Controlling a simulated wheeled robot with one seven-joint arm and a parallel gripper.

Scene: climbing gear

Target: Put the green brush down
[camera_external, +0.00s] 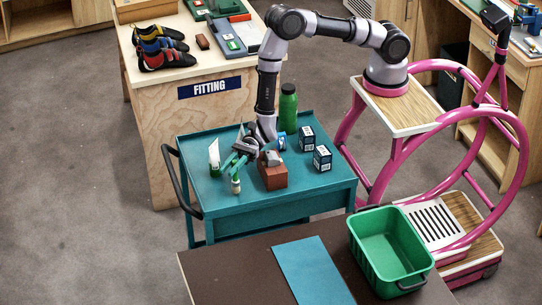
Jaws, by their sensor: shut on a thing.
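The green brush (237,170) is a thin green piece with a pale lower end, above or touching the teal cart top; I cannot tell which. My gripper (242,152) reaches down over the cart and is shut on the brush. The fingers and the arm hide part of it. A white and green item (214,157) stands just left of my gripper. The teal cart top (326,184) lies below.
A reddish-brown block (272,174) with a grey thing on it stands close right of my gripper. Behind are a green bottle (288,107) and small dark boxes (322,157). The cart's front left is clear. A green bin (390,245) stands on the dark table (240,270).

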